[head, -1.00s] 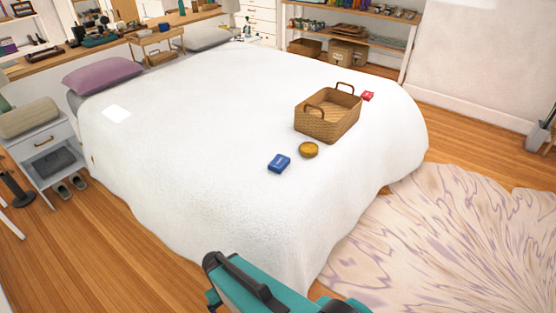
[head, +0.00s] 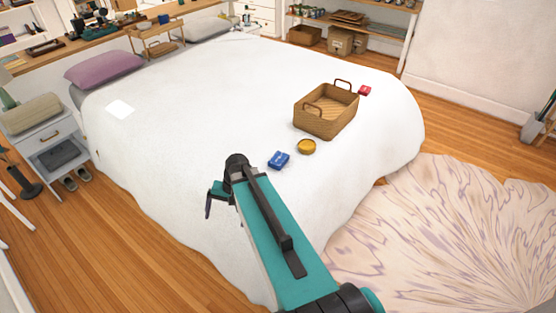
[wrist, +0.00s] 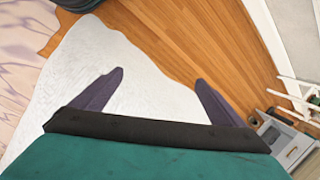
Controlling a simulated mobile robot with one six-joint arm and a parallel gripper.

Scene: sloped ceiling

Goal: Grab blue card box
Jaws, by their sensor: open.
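The blue card box (head: 278,160) lies flat on the white bed (head: 190,130), near its front side. In the head view my teal arm reaches in from the bottom, and my gripper (head: 209,205) hangs at the arm's end, to the left of and nearer than the blue box. In the wrist view my gripper (wrist: 155,95) has its two dark fingers spread wide with nothing between them. They point over the white bedcover (wrist: 100,75) and the wood floor. The blue box is not in the wrist view.
A round yellow tin (head: 306,147) sits just right of the blue box. A wicker basket (head: 325,110) and a red box (head: 365,91) are farther back. A grey nightstand (head: 50,140) stands at left, a patterned rug (head: 440,230) at right. The bed's left half is mostly clear.

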